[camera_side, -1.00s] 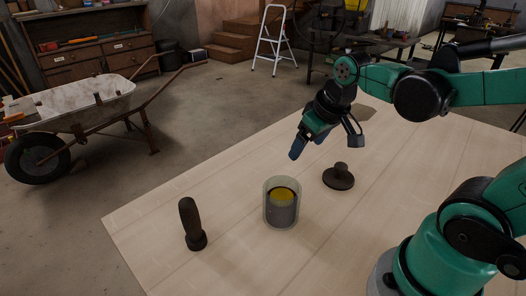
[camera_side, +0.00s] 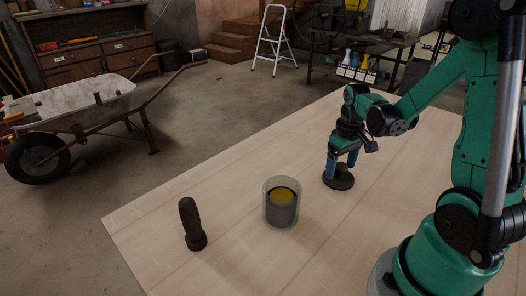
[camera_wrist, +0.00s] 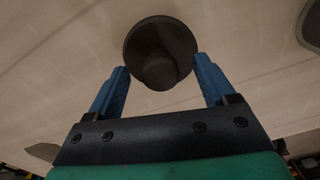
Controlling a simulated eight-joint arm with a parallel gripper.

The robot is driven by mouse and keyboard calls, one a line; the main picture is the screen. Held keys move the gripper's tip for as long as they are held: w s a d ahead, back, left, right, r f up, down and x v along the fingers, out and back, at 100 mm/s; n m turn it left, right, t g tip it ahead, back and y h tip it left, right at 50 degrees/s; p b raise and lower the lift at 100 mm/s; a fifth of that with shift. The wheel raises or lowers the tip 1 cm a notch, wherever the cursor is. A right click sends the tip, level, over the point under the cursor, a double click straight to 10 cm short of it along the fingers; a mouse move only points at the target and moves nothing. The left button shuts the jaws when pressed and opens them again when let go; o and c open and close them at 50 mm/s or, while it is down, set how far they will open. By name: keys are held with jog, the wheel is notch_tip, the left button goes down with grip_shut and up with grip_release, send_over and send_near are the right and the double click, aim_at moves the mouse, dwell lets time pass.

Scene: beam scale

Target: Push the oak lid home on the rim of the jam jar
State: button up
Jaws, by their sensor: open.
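The oak lid (camera_side: 338,182) is a dark round disc with a knob, lying on the table right of the jar. In the wrist view the lid (camera_wrist: 160,40) shows from above, its knob between and just ahead of the fingers. My gripper (camera_side: 341,170) is open, its blue fingers low over the lid on either side of the knob. In the wrist view my gripper (camera_wrist: 160,78) shows a clear gap between each finger and the knob. The jam jar (camera_side: 282,204) is a clear cylinder with yellow and grey inside and an open top.
The table between the tool, jar and lid is clear. A wheelbarrow, stepladder and benches stand on the floor beyond.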

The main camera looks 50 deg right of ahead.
aim_at(341, 164)
jog(key=shift+f, duration=0.3)
grip_shut()
jog(key=shift+r, duration=0.15)
notch_tip(341, 164, up, 19)
jog(key=w+a+f+n, duration=0.1)
jog(key=a+n, duration=0.1)
jog(key=a, duration=0.6)
jog(key=w+a+f+n, duration=0.2)
jog(key=a+n, duration=0.1)
jog(key=a, duration=0.6)
jog(key=shift+a+f, duration=0.25)
jog(key=shift+a, duration=0.05)
